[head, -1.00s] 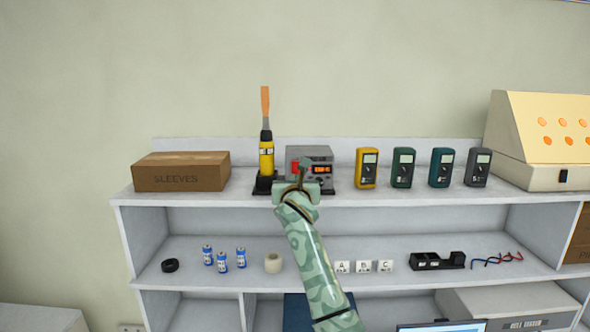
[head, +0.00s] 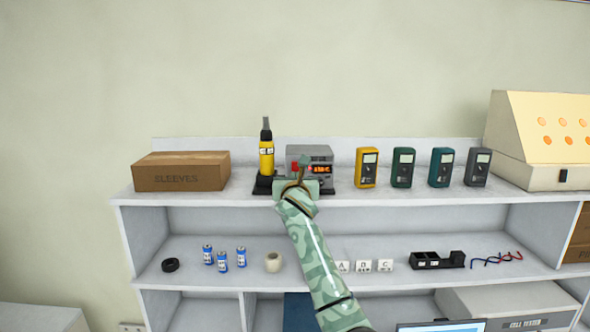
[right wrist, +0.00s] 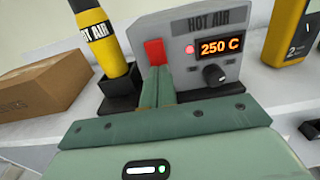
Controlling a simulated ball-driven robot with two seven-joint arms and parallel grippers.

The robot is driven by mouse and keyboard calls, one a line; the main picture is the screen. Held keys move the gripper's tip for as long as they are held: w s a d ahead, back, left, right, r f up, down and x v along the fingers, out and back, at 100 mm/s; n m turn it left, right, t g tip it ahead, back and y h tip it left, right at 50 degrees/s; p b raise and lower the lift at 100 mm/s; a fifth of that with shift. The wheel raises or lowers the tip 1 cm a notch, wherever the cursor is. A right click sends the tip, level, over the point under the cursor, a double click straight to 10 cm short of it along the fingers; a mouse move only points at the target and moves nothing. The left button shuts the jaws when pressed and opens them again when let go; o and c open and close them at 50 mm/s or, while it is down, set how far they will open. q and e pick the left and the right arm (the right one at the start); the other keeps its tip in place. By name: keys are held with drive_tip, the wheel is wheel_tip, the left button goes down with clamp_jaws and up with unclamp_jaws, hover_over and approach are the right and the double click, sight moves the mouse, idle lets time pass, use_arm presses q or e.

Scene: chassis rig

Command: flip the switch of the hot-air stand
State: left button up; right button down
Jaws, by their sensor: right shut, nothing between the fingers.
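The hot-air stand (head: 322,153) is a grey box on the top shelf, marked HOT AIR in the right wrist view (right wrist: 212,22). Its display (right wrist: 219,46) is lit and reads 250 C, with a glowing red lamp left of it and a black knob below. The red switch (right wrist: 154,52) is at the left of the front face. The yellow hot-air tool (head: 266,158) stands upright in a black holder to its left. My right gripper (head: 303,165) is shut and empty, its fingertips at the switch's lower part; I cannot tell whether they touch. My left gripper is out of view.
A brown SLEEVES box (head: 180,172) stands left on the shelf. Several meters, the yellow one (head: 366,168) nearest, stand to the right. The lower shelf (head: 205,283) holds batteries, tape and small parts. Clear shelf lies between box and tool holder.

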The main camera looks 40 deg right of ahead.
drive_tip(key=p+v, duration=0.6)
drive_tip(key=v, duration=0.2)
idle(0.4)
